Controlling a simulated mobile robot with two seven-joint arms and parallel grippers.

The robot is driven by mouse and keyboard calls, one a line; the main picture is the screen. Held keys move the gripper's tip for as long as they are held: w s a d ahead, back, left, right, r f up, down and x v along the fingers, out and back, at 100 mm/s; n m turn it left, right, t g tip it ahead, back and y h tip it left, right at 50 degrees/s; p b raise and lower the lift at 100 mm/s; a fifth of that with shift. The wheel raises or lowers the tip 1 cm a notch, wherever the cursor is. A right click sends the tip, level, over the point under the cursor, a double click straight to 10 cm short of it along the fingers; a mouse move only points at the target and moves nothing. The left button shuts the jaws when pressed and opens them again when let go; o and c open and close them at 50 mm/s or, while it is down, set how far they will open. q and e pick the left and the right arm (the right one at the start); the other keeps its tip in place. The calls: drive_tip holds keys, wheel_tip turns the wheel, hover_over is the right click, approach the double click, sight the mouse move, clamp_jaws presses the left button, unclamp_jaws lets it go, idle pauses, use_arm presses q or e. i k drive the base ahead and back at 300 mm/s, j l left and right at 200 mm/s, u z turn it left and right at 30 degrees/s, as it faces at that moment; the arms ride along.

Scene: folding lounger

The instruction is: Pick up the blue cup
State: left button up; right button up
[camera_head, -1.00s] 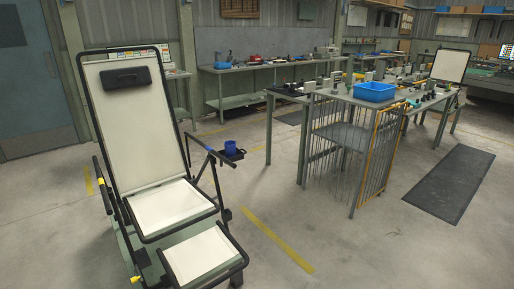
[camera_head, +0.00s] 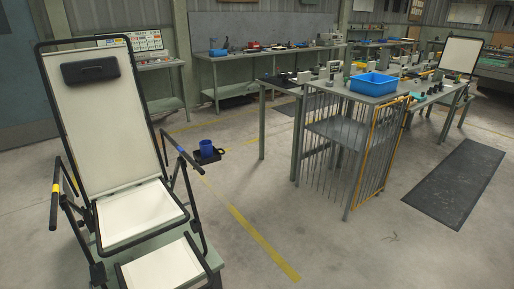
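The blue cup (camera_head: 206,148) stands upright in a small black tray (camera_head: 208,158) beside the right armrest of the folding lounger (camera_head: 112,140). The tray looks fixed to the lounger's side, though the joint is too small to make out. The lounger has white panels, a black frame and a black headrest pad (camera_head: 90,68). Neither of my grippers shows in the head view.
A grey workbench (camera_head: 340,112) with a blue bin (camera_head: 374,84) and wire racks stands to the right. A dark mat (camera_head: 456,182) lies on the floor further right. More benches line the back wall. The concrete floor between lounger and workbench is clear, with a yellow line (camera_head: 262,240).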

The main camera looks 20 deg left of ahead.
sight(206, 150)
drive_tip(key=i+l+z, duration=0.2)
drive_tip(key=i+z, duration=0.75)
drive_tip(key=i+l+u, duration=0.1)
drive_tip(key=i+u, duration=0.25)
drive_tip(key=i+l+u, duration=0.3)
drive_tip(key=i, duration=0.25)
drive_tip(key=i+u, duration=0.15)
drive_tip(key=u, duration=0.3)
drive_tip(key=i+u, duration=0.15)
drive_tip(key=u, duration=0.3)
drive_tip(key=i+l+u, duration=0.1)
drive_tip(key=u, duration=0.3)
drive_tip(key=i+u, duration=0.1)
drive_tip(key=u, duration=0.35)
drive_tip(key=i+l+u, duration=0.1)
drive_tip(key=u, duration=0.35)
drive_tip(key=l+u, duration=0.15)
drive_tip(key=u, duration=0.3)
drive_tip(key=i, duration=0.05)
